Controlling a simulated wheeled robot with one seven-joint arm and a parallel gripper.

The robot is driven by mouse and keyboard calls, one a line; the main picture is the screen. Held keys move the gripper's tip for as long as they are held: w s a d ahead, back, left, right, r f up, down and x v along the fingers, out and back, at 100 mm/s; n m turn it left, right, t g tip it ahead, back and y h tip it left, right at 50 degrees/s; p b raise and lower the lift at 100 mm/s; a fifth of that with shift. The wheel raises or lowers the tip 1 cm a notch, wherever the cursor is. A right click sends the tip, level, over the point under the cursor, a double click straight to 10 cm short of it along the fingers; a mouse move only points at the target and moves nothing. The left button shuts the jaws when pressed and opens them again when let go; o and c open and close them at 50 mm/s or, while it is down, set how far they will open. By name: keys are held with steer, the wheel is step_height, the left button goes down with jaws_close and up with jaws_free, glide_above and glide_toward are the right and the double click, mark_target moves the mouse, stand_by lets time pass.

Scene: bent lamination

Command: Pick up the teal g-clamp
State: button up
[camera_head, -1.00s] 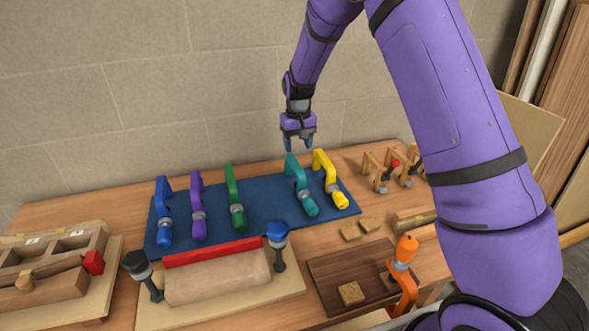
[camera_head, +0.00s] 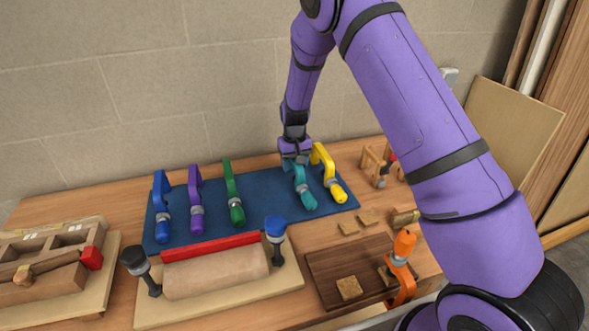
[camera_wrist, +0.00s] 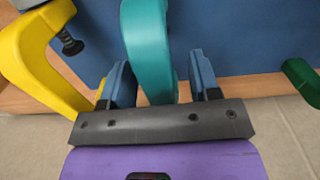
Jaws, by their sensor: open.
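The teal g-clamp (camera_head: 305,191) lies on the blue mat (camera_head: 262,201) in the head view, between the green and yellow clamps. Its handle end points toward the front. My gripper (camera_head: 294,163) is down at the clamp's far end and hides part of its frame. In the wrist view the teal frame (camera_wrist: 147,48) runs between the two fingers of my gripper (camera_wrist: 160,82). The fingers stand open on either side of it, with a visible gap at the right finger. The left finger is close to the frame; I cannot tell whether it touches.
The yellow clamp (camera_head: 328,172) stands close on the right; it also shows beside the left finger in the wrist view (camera_wrist: 38,60). Green (camera_head: 233,192), purple (camera_head: 196,205) and blue (camera_head: 162,208) clamps stand left. A wall rises behind the bench.

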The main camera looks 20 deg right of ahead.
steer(key=shift+f, duration=1)
steer(key=shift+f, duration=0.1)
steer(key=c, duration=0.9)
